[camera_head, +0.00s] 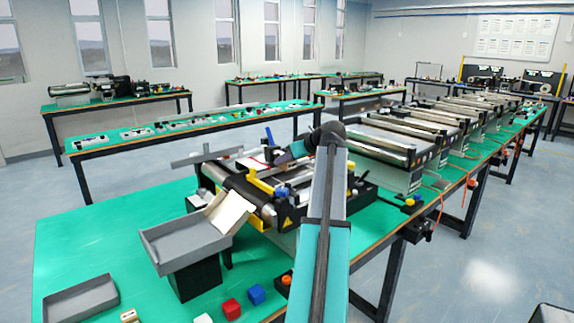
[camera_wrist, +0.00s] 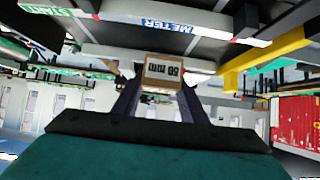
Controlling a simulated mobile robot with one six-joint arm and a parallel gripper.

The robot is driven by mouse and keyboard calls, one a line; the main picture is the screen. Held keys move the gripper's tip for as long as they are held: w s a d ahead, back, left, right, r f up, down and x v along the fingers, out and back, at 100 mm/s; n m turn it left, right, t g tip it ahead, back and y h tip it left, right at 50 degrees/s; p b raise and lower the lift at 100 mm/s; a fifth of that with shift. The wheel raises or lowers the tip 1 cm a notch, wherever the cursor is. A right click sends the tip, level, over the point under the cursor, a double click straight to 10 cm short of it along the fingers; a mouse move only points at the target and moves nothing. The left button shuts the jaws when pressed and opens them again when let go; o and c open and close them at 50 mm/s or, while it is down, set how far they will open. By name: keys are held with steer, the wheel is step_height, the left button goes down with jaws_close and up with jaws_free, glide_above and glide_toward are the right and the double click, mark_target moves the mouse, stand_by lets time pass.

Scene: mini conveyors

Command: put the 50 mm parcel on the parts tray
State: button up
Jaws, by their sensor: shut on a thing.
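The 50 mm parcel (camera_wrist: 163,72) is a small brown box with a "50 mm" label, upside down in the wrist view. My gripper (camera_wrist: 158,92) is shut on it, one dark finger at each side. In the head view my arm reaches toward the near conveyor (camera_head: 280,190), and I cannot make out the parcel there. A shallow grey tray (camera_head: 82,301) lies on the green table at the lower left. A second grey tray (camera_head: 185,243) stands raised on a black block at the end of a chute. I cannot tell which is the parts tray.
A red cube (camera_head: 231,309), a blue cube (camera_head: 256,294), a white piece (camera_head: 203,318) and a beige piece (camera_head: 128,315) sit near the table's front. The green table (camera_head: 95,235) is clear at left. More conveyors (camera_head: 420,125) run to the back right.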

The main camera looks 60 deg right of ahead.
steer(key=s+a, duration=0.2)
steer(key=s, duration=0.2)
steer(key=s+a+r+b, duration=0.1)
steer(key=s+a, duration=0.2)
steer(key=s, duration=0.1)
steer(key=s+a+b, duration=0.1)
steer(key=s+a, duration=0.2)
steer(key=s, duration=0.2)
steer(key=shift+r, duration=0.2)
steer(key=shift+s, duration=0.1)
steer(key=shift+a+f, duration=0.15)
